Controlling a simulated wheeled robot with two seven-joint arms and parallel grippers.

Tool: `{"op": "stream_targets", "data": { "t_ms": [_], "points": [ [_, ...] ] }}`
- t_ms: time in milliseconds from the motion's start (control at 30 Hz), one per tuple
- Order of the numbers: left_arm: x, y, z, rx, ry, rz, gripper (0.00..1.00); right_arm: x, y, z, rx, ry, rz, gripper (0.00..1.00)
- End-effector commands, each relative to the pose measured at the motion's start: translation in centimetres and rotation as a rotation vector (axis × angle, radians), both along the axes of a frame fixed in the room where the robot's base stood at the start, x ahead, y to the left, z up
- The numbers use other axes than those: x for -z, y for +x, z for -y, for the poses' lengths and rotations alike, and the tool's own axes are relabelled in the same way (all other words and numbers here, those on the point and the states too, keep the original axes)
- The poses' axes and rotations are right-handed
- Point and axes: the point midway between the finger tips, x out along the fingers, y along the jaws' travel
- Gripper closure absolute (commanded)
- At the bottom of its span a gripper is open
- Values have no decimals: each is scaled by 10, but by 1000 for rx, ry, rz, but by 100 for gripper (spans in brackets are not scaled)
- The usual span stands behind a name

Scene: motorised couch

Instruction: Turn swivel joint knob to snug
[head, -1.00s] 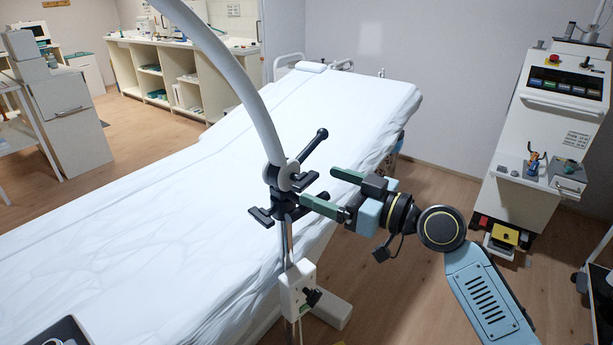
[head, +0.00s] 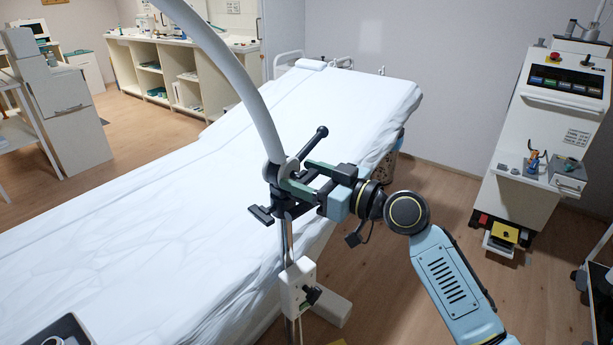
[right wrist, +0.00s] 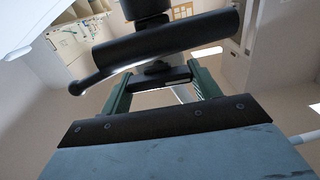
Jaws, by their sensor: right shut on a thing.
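The swivel joint (head: 281,170) is a black clamp with a white disc, on top of a metal post beside the couch, at the foot of a curved white arm. Its black knob (head: 306,177) is a short bar on the joint's right side. My right gripper (head: 300,176) reaches in from the right, with its green fingers on either side of the knob. In the right wrist view the knob (right wrist: 160,79) is between both fingers, gripped, below a thick black cylinder. The fingers partly hide the knob in the head view. My left gripper is not in view.
A black lever (head: 313,143) sticks up right of the joint, close to my fingers. A white box with a black knob (head: 301,289) sits lower on the post. The white-covered couch (head: 170,220) lies behind. A white machine (head: 550,120) stands at the right.

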Motion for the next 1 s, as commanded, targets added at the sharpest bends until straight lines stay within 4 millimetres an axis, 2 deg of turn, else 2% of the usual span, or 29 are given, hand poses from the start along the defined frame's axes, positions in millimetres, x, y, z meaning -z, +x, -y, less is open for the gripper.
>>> {"op": "stream_targets", "data": {
  "t_ms": [267, 400, 600, 967, 1000],
  "points": [
    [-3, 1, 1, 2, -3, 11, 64, 0, 0, 0, 0, 50, -78, 61],
    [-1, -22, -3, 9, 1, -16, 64, 0, 1, 1, 0, 143, -220, 61],
    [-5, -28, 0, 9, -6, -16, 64, 0, 2, 1, 0, 250, -381, 61],
    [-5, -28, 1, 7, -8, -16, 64, 1, 2, 2, 0, 274, -416, 61],
    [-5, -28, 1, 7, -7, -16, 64, 1, 2, 2, 0, 274, -416, 37]
  ]
}}
